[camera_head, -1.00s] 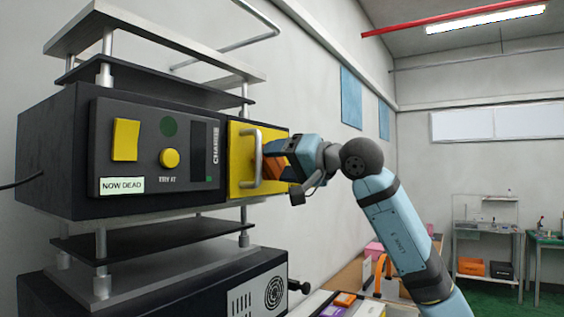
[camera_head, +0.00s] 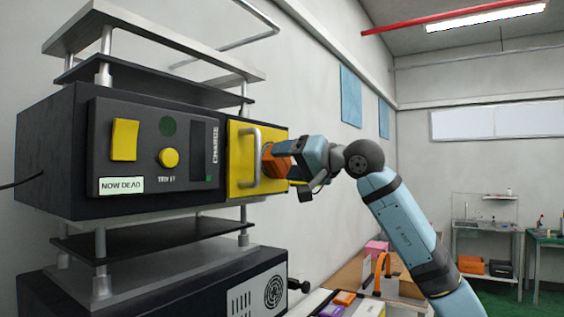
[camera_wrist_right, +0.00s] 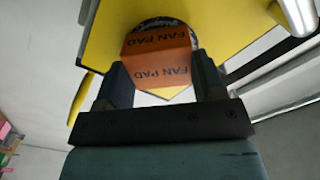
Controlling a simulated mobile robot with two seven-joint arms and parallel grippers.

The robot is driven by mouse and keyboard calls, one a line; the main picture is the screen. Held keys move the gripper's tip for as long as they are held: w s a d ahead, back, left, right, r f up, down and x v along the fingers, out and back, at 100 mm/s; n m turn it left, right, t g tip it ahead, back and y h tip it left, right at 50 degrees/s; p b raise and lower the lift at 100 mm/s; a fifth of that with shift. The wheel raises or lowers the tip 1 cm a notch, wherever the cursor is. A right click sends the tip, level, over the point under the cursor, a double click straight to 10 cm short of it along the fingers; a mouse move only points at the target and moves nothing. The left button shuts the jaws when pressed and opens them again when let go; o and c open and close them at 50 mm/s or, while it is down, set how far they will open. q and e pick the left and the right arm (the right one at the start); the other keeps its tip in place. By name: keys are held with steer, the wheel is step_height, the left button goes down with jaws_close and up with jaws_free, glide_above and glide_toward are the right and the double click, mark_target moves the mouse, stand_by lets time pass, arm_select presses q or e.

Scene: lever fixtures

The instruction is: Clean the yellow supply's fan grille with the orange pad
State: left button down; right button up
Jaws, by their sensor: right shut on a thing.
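The yellow supply (camera_head: 237,180) is a yellow-faced module with a silver handle at the right end of the black unit; its yellow face also fills the top of the wrist view (camera_wrist_right: 105,35). My right gripper (camera_head: 283,157) is shut on the orange pad (camera_head: 272,166), marked FAN PAD. In the wrist view the pad (camera_wrist_right: 163,68) sits between both fingers, in front of the round dark fan grille (camera_wrist_right: 158,22). The pad hides most of the grille. I cannot tell whether the pad touches it. My left gripper is not in view.
The silver handle (camera_head: 256,158) stands out just left of the pad. The black unit (camera_head: 50,150) carries a NOW DEAD label and has plates on posts above and below. A bench with a small orange-handled carrier (camera_head: 382,270) is at lower right. The wall is behind.

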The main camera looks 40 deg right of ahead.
mark_target(274, 161)
steer(key=shift+w+d, duration=0.9)
steer(key=shift+d, duration=0.95)
steer(key=shift+s+a, duration=0.5)
steer(key=shift+a, duration=0.7)
steer(key=shift+s+a, duration=0.5)
steer(key=shift+a, duration=0.75)
steer(key=shift+s+a, duration=0.5)
steer(key=shift+a, duration=0.7)
steer(key=w+d+p, duration=0.1)
steer(key=w+d, duration=0.2)
steer(key=d, duration=0.4)
steer(key=shift+r+p, duration=0.4)
steer(key=shift+r, duration=0.05)
steer(key=shift+s+a+f, duration=0.1)
steer(key=shift+s+a, duration=0.2)
steer(key=shift+a, duration=0.3)
steer(key=s+a, duration=0.2)
steer(key=a, duration=0.3)
steer(key=shift+s+a+b, duration=0.2)
steer(key=shift+a+b, duration=0.1)
steer(key=shift+a, duration=0.1)
